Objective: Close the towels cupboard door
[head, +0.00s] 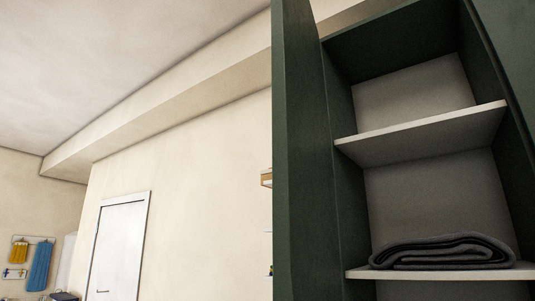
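The towels cupboard (342,190) stands open at the right of the head view, dark green with white inner shelves. A folded dark grey towel (442,252) lies on the lower visible shelf (360,273). The upper shelf (420,135) is bare. The dark green door (296,150) stands open at the cupboard's left side, seen nearly edge-on. The bottom of the cupboard is cut off by the frame. Neither of my grippers is in view.
A cream wall (200,170) with a white room door (119,245) lies to the left. Blue and yellow towels (40,266) hang on a rack at the far left. The space left of the cupboard door looks clear in this view.

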